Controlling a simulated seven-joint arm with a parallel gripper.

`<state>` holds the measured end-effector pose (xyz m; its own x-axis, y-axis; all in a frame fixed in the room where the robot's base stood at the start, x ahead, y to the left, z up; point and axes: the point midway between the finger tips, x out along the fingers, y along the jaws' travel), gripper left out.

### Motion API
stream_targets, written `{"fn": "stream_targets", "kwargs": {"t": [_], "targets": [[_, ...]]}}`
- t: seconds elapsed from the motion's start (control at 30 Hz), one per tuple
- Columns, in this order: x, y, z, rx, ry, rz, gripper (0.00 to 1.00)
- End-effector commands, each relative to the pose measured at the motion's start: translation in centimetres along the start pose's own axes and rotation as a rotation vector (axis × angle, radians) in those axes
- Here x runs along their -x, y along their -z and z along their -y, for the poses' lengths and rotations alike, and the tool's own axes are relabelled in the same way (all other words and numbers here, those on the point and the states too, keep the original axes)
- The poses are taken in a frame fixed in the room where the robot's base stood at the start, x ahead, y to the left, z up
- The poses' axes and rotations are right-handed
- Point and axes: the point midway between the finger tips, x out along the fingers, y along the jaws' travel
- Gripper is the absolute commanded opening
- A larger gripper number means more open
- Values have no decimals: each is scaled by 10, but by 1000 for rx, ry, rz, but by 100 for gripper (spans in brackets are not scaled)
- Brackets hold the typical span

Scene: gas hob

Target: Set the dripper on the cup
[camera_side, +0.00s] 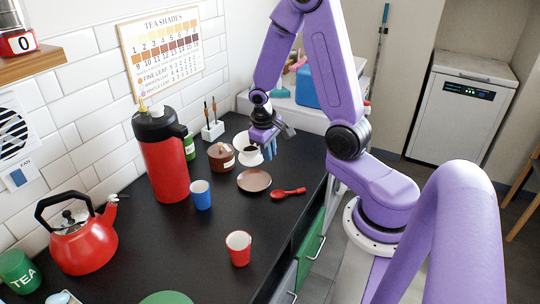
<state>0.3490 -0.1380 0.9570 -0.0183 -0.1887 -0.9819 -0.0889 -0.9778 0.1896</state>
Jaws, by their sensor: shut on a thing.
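The white dripper (247,156) is a wide, cone-like piece with a dark patch inside, at the back of the dark counter. My gripper (268,148) is at its right side and shut on it; the exact contact is small and partly hidden by the fingers. I cannot tell whether the dripper touches the counter. Two cups stand upright on the counter: a blue cup (201,195) left of the middle, and a red cup (238,248) with a pale inside nearer the front. The dripper is apart from both cups.
A brown saucer (254,181) and red spoon (288,193) lie in front of the dripper. A brown pot (221,157) stands close on its left. A tall red flask (163,160), red kettle (82,243) and green tea tin (18,272) line the left. Counter between saucer and red cup is clear.

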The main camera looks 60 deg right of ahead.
Motion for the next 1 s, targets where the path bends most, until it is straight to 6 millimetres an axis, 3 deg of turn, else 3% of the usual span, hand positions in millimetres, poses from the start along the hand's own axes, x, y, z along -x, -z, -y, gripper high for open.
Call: {"fn": "stream_targets", "kwargs": {"t": [0.3,0.5,0.67,1.0], "targets": [[15,2,91,37,86,12,0],[21,-4,136,47,129,27,0],[23,-5,148,48,141,31,0],[22,12,149,45,141,31,0]]}}
